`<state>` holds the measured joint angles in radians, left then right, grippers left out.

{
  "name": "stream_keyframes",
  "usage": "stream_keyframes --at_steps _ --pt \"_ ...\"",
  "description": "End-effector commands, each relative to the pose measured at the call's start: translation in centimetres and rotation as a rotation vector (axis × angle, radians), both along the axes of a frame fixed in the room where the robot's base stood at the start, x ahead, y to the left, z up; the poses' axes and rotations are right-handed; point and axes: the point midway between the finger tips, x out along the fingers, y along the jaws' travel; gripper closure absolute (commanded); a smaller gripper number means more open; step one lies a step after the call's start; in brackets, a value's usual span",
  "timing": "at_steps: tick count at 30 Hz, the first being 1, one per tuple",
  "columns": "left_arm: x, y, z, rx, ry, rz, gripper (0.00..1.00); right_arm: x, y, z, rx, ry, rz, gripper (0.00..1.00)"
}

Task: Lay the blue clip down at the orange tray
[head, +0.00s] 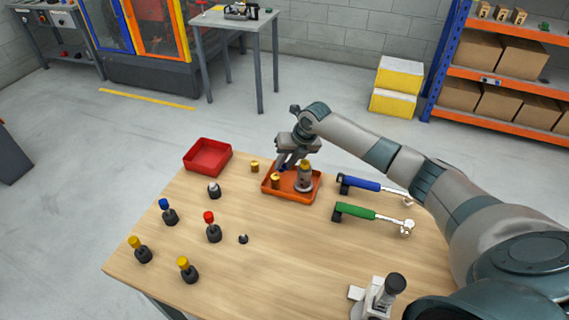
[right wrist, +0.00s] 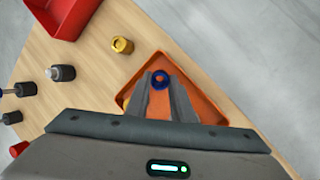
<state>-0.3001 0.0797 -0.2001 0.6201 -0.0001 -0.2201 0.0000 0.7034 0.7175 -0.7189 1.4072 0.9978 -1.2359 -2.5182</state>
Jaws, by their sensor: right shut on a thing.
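The blue clip (right wrist: 160,79) shows as a small dark blue ring between the fingertips in the right wrist view. In the head view only a bit of blue (head: 283,167) shows under the fingers. My right gripper (head: 284,161) is shut on the clip, over the back left part of the orange tray (head: 290,199). The tray also fills the middle of the right wrist view (right wrist: 207,103). I cannot tell whether the clip touches the tray floor. A brass piece (head: 275,182) and a grey cylinder with a brass top (head: 304,181) stand in the tray. My left gripper is not in view.
A red bin (head: 208,157) and another brass piece (head: 255,166) are left of the tray. Blue (head: 362,184) and green (head: 356,211) handled tools lie to its right. Several capped dark pieces stand at the left. The table's front middle is clear.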

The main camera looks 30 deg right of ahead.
Motion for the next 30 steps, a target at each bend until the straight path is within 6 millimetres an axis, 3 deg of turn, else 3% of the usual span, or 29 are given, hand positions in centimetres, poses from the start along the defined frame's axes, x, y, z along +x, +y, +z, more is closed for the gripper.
stream_keyframes --at_steps 4,5,7,8,22,30 --pt "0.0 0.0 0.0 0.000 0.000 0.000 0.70 0.0 0.0 0.0 0.000 0.000 0.000 1.00" --pt "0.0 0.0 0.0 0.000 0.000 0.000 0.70 0.0 0.0 0.0 0.000 0.000 0.000 0.76" --pt "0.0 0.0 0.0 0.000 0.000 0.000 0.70 0.0 0.0 0.0 0.000 0.000 0.000 0.59" --pt "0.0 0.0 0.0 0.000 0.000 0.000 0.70 0.0 0.0 0.0 0.000 0.000 0.000 0.57" --pt "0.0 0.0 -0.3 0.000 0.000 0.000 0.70 -0.2 -0.2 0.6 0.000 -0.002 -0.001 0.57" --pt "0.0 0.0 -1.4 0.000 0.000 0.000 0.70 -1.2 -0.9 3.6 -0.002 -0.005 0.000 0.57"
